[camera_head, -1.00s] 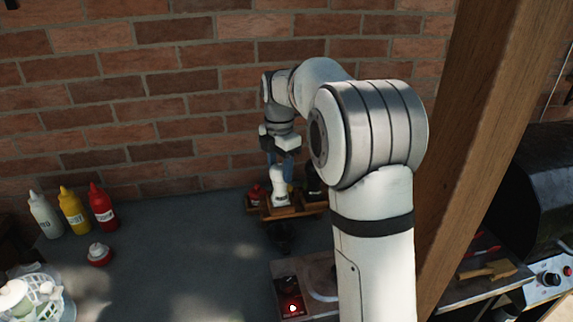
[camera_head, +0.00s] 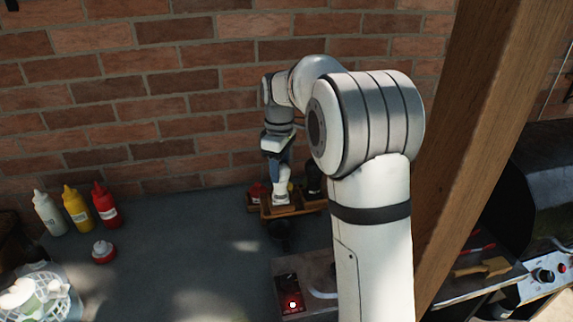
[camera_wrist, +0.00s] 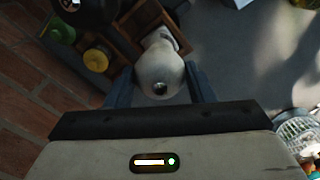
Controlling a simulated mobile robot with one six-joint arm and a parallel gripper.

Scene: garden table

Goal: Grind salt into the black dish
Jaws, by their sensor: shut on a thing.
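The white salt mill (camera_head: 281,187) stands upright in the wooden caddy (camera_head: 290,211) near the brick wall. It also shows in the wrist view (camera_wrist: 158,68), with its round top between the two fingers. My gripper (camera_head: 279,172) points down and is shut on the upper part of the mill; in the wrist view my gripper (camera_wrist: 160,84) has a blue finger on each side of it. A dark, rounded thing (camera_head: 279,228) just in front of the caddy may be the black dish, but it is too dim to be sure.
A black mill (camera_wrist: 98,8), a green cap (camera_wrist: 62,30) and a yellow cap (camera_wrist: 97,59) sit close by the white mill. Squeeze bottles (camera_head: 76,210) and a red-and-white item (camera_head: 103,252) stand left. The table's middle is clear. A wooden post (camera_head: 475,150) rises right.

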